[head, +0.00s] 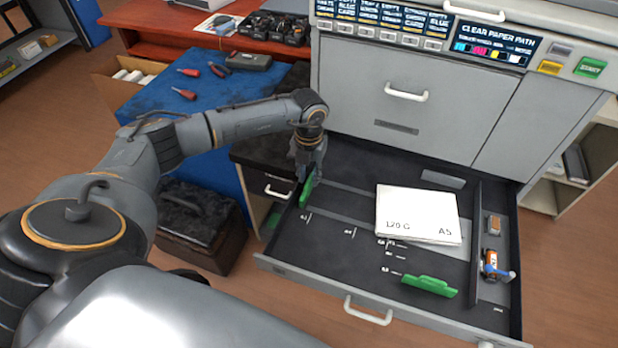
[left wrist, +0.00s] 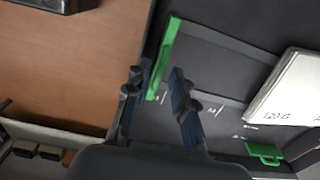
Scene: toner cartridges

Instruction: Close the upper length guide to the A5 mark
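A green guide (head: 307,190) stands at the left side of the open paper drawer (head: 330,235); it also shows in the left wrist view (left wrist: 164,55). My left gripper (head: 304,172) is over this guide. In the left wrist view its fingers (left wrist: 159,78) are spread, with the guide between them and a gap visible to the right finger. Contact cannot be told. A white paper stack (head: 415,212) marked "120 G" and "A5" lies right of the guide, apart from it. White size marks (head: 350,232) run along the drawer floor. My right gripper is not in view.
A dark divider (head: 476,240) closes off a side bay with small orange-and-blue parts (head: 492,265). The floor between left guide and stack is clear. A blue mat with tools (head: 185,90) lies behind my arm.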

